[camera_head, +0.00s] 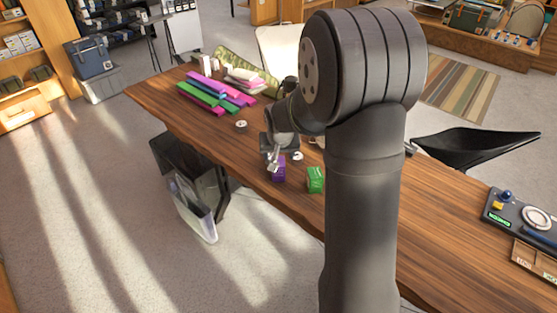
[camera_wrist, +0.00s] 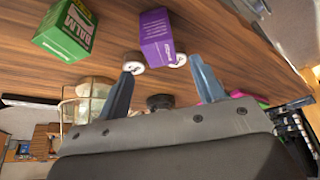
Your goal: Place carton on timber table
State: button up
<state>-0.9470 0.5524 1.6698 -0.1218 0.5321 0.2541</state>
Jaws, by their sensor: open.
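A purple carton (camera_head: 279,174) and a green carton (camera_head: 315,180) stand near the front edge of the timber table (camera_head: 420,225), the green one to the right. The task does not say which carton is meant. My gripper (camera_head: 273,160) is at the purple carton and partly covers it. In the wrist view, my gripper (camera_wrist: 163,67) is open, with its two fingers apart. The purple carton (camera_wrist: 157,38) shows beyond the fingertips, between their lines, with no clear contact. The green carton (camera_wrist: 66,30), with "BALM" lettering, is at upper left, outside the fingers.
Two small white round items (camera_wrist: 133,62) (camera_wrist: 177,60) lie near the fingertips. A control panel (camera_head: 525,215) is at the right. A clear bin (camera_head: 192,208) stands on the floor below the front edge.

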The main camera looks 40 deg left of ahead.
aim_at(279, 176)
jog(key=shift+v, duration=1.35)
jog(key=x, duration=1.2)
jog(key=shift+f, duration=0.1)
